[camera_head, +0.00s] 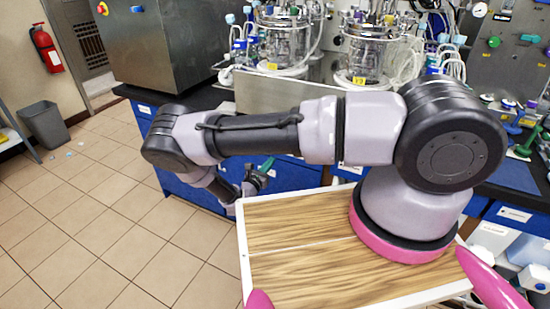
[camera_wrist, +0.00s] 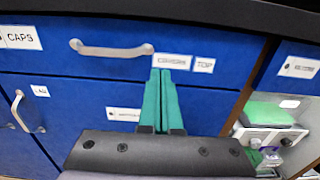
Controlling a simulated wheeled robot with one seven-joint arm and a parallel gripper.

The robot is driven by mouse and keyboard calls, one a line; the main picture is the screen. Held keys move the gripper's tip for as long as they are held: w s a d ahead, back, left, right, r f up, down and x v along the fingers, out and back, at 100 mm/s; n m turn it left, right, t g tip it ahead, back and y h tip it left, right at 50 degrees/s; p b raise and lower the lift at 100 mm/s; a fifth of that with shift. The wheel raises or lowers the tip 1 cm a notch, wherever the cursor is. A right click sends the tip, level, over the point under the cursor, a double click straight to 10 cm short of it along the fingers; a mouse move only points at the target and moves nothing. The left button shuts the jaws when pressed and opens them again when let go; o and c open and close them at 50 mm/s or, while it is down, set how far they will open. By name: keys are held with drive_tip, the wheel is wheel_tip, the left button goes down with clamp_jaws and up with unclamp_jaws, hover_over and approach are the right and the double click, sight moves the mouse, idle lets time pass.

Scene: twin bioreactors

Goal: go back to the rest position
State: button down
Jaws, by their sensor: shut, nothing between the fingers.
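My gripper (camera_wrist: 164,100) shows in the wrist view with its two green fingers together and nothing between them. It points at the blue drawer fronts (camera_wrist: 110,92) under the bench, apart from them as far as I can tell. In the head view my gripper (camera_head: 266,166) is small and partly hidden behind my arm, low in front of the blue cabinets (camera_head: 295,177). My arm reaches left across the picture from its pink-ringed base, then bends down.
Two glass bioreactors (camera_head: 284,42) (camera_head: 368,55) stand on the dark bench above. A metal drawer handle (camera_wrist: 112,49) is near the fingers. An open shelf (camera_wrist: 268,132) is at the right. Tiled floor (camera_head: 120,215) is clear at left, with a grey bin (camera_head: 44,124) beyond.

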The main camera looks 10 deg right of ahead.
drive_tip(key=v, duration=0.7)
drive_tip(key=s+d+r+m+g+y, duration=0.1)
drive_tip(key=d+r+m+g, duration=0.2)
drive_tip(key=r+m+g, duration=0.55)
drive_tip(key=s+d+r+m+g+y, duration=0.1)
drive_tip(key=d+r+m, duration=0.3)
drive_tip(key=r, duration=0.9)
drive_tip(key=s+d+r+m+g+y, duration=0.1)
drive_tip(key=d+r+m+g+y, duration=0.15)
drive_tip(key=r+m+g, duration=0.5)
drive_tip(key=s+d+r+m+t+y, duration=0.2)
drive_tip(key=s+r, duration=0.4)
drive_tip(key=r, duration=0.3)
drive_tip(key=s+d+r+m+t+y, duration=0.2)
drive_tip(key=s+r+m+t+y, duration=0.1)
drive_tip(key=r, duration=0.7)
drive_tip(key=s+d+r+m+t+y, duration=0.2)
drive_tip(key=s+r+m+t+y, duration=0.1)
drive_tip(key=s+r+m, duration=0.4)
drive_tip(key=shift+s+r+m+t, duration=0.4)
drive_tip(key=shift+s+r+t, duration=0.5)
drive_tip(key=shift+r, duration=0.55)
